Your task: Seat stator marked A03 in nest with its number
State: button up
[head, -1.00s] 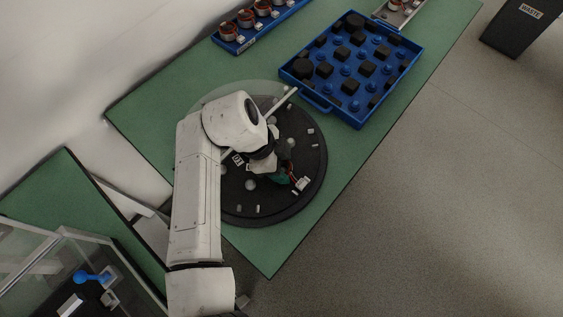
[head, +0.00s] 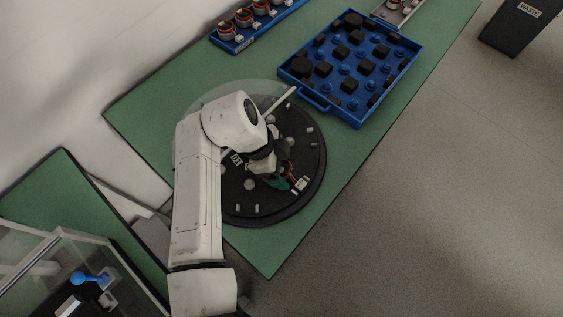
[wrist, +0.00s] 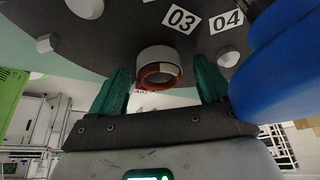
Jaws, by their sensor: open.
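A stator (wrist: 158,68), a ring with copper windings and a pale rim, is at the dark round plate in the wrist view. It shows between the two green fingers of my open gripper (wrist: 160,88), with clear gaps on both sides. Small lettering by it is too small to read fully. The plate (wrist: 110,40) carries white labels 03 (wrist: 181,19) and 04 (wrist: 226,20); the stator is close to 03. In the head view my gripper (head: 275,177) is low over the right part of the plate, where its wrist hides most of the stator. Whether the stator sits fully down cannot be told.
A blue tray (head: 318,103) with black blocks stands behind the plate. A blue rack (head: 228,46) holds several copper stators at the back. A large blue shape (wrist: 285,60) is close at right in the wrist view. The green bench's front right is clear; a waste bin (head: 512,28) stands beyond.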

jog(key=b+v, duration=0.1)
jog(key=v, duration=0.9)
jog(key=shift+r+b, duration=0.4)
jog(key=shift+a, duration=0.15)
